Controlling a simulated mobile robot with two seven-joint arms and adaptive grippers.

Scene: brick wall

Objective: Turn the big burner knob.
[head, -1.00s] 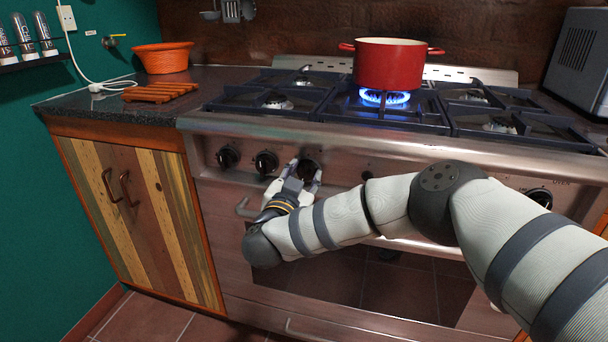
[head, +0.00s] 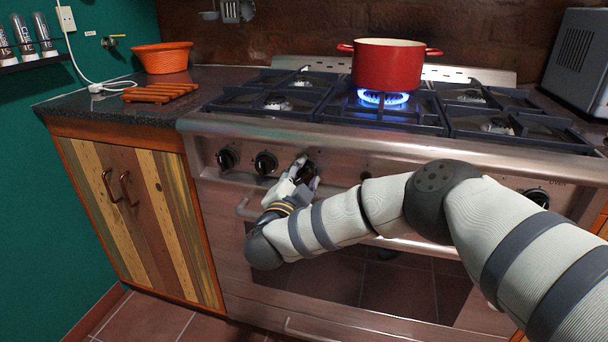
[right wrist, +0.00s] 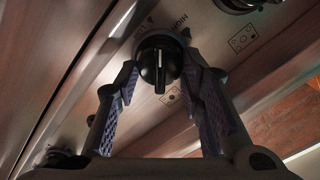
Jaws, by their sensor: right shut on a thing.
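The big burner knob (head: 308,170) is a black knob on the stove's front panel, third from the left, partly hidden by my right gripper (head: 307,173). The right gripper is shut on it, a finger on either side. In the right wrist view the knob (right wrist: 157,62) shows its pale pointer line, between the two ridged fingertips of the gripper (right wrist: 160,75). A blue flame (head: 383,98) burns on the middle burner under a red pot (head: 388,65). My left gripper is out of view.
Two more black knobs (head: 265,162) (head: 228,158) sit to the left on the panel. An oven handle (head: 243,207) runs below, partly behind my right arm. An orange bowl (head: 162,57) stands on the left counter.

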